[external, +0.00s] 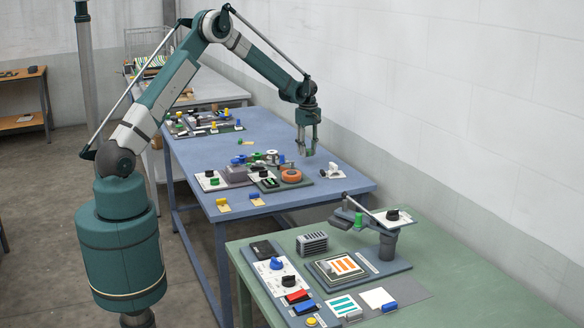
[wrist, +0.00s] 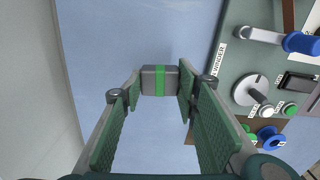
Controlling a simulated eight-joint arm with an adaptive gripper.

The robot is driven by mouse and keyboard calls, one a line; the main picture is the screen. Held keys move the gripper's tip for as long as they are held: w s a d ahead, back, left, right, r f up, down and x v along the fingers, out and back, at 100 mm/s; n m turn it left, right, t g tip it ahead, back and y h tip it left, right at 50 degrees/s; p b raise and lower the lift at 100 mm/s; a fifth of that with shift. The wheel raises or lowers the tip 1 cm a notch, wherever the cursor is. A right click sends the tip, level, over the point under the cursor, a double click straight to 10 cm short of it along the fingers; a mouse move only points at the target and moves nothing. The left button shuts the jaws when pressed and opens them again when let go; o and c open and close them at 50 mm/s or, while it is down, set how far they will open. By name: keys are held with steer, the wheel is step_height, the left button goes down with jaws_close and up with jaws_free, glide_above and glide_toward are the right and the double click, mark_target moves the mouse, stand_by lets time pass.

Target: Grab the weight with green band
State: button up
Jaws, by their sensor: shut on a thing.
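The weight is a grey block with a green band (wrist: 160,80) across its middle. In the wrist view it sits between the tips of my gripper (wrist: 159,86), which is shut on it, with a green-padded finger on each side. In the external view my gripper (external: 308,145) points down over the far right part of the blue table (external: 262,133). The weight is small there and hard to make out between the fingers. It appears to be clear of the tabletop, but the exact height is hard to tell.
A white device (external: 333,171) stands near the table's right edge. The green table (external: 440,255) in front holds a press and several controls. A wall runs along the right.

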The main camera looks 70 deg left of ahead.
mark_target(308, 150)
steer(key=shift+r, duration=3)
